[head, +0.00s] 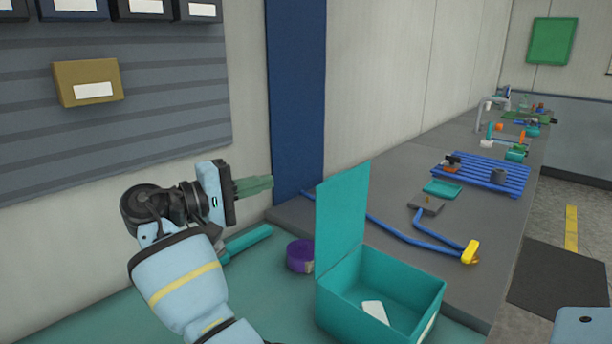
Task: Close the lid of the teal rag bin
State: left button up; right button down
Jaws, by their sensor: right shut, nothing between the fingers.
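The teal rag bin (350,307) stands open near the front edge of the bench. Its lid (342,215) stands roughly upright on the bin's left side. A small white item shows inside the bin. My right gripper (268,184) is shut and empty. It is in the air to the left of the lid, at about the height of the lid's upper part in the picture, with a gap between them. Its fingers point right, toward the lid. My left gripper is not in view.
A purple roll (300,256) sits left of the bin, and a teal cylinder (246,242) lies below my gripper. A blue hose (405,231) with a yellow end lies behind the bin. A blue slatted pallet (485,177) is farther back. A dark blue post (296,100) stands behind my gripper.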

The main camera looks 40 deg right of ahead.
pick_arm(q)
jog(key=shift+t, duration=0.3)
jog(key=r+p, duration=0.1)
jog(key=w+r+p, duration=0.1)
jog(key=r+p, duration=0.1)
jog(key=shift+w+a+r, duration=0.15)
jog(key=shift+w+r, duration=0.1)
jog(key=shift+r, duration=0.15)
pick_arm(e)
jog(key=s+d, duration=0.5)
jog(key=d, duration=0.5)
jog(key=shift+s, duration=0.25)
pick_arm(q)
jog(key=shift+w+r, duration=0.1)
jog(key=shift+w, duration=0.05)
pick_arm(e)
jog(key=shift+d, duration=0.15)
